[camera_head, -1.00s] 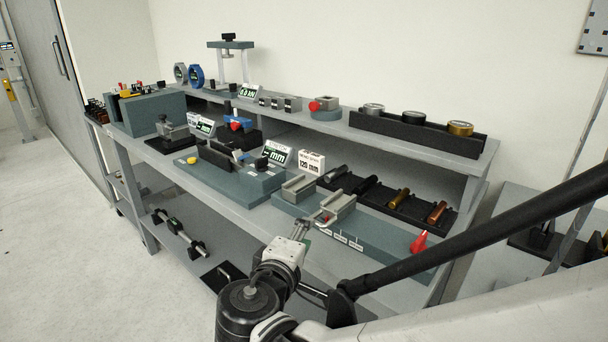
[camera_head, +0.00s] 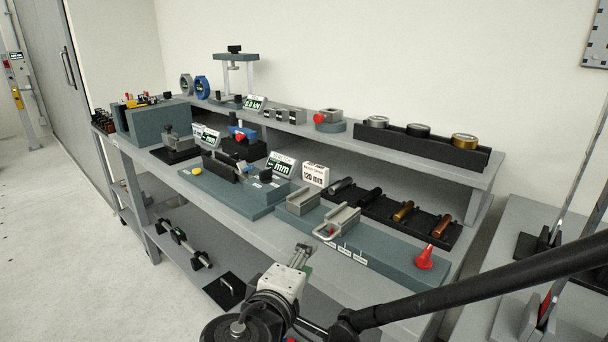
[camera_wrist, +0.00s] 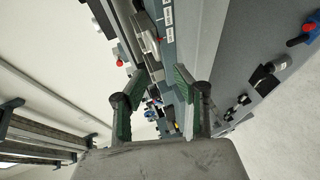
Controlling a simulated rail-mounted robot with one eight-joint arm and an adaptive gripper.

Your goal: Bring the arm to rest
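My gripper (camera_head: 302,256) is in front of the workbench's near edge in the head view, below the fixture with the metal clamp blocks. In the wrist view my gripper (camera_wrist: 160,88) shows two green-padded fingers spread apart, with nothing between them. It touches no bench object that I can see. The workbench (camera_head: 240,222) stands behind it, with a grey-green clamp fixture (camera_head: 385,250) on top.
A red knob (camera_head: 424,257) sits at the fixture's right end. Dark, gold and copper cylinders lie in a black rack (camera_head: 375,207). A barbell-like bar (camera_head: 183,240) lies on the lower shelf. Another bench (camera_head: 485,290) stands at the right. The floor (camera_head: 70,220) at left is clear.

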